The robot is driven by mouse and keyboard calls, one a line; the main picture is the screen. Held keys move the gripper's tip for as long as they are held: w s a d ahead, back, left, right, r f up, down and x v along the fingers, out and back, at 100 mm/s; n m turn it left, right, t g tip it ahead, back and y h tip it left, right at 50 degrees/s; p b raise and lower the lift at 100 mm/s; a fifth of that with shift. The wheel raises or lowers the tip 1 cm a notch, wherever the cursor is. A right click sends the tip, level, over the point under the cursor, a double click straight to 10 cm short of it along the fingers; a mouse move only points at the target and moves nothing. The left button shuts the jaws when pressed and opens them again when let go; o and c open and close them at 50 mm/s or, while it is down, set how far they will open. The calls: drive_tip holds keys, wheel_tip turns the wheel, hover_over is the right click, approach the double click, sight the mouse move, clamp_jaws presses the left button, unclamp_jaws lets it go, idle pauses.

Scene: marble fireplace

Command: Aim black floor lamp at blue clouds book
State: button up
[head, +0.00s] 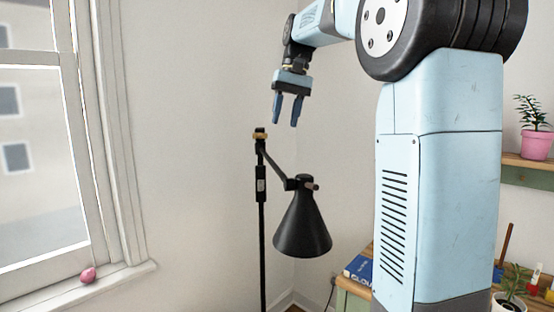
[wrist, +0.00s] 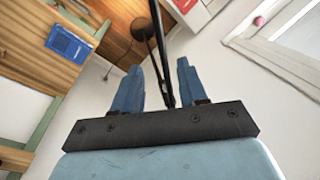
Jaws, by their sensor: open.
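The black floor lamp (head: 303,232) stands left of my column in the head view, with a conical shade pointing down and a thin upright pole. In the wrist view its pole (wrist: 160,55) runs between my fingers in the picture, and the round shade (wrist: 126,38) shows beyond them. My gripper (head: 287,123) is open and empty, pointing down above the top of the lamp pole, apart from it. The blue clouds book (head: 359,268) lies on the wooden table, partly hidden by my column; a blue book also shows in the wrist view (wrist: 68,44).
A wooden table (head: 350,287) with green edges stands at lower right. A pink plant pot (head: 536,145) sits on a wall shelf (head: 527,175). A pink egg-like object (head: 88,275) rests on the windowsill (head: 115,283). The wall left of the lamp is clear.

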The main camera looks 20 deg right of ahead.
sight(272, 162)
drive_tip(key=f, duration=0.4)
drive_tip(key=a+f, duration=0.1)
drive_tip(key=f, duration=0.2)
drive_tip(key=a+f, duration=0.1)
drive_tip(key=f, duration=0.3)
drive_tip(key=shift+w+a+f, duration=0.1)
drive_tip(key=shift+a+f, duration=0.05)
drive_tip(key=shift+f, duration=0.15)
drive_tip(key=shift+c, duration=0.2)
clamp_jaws()
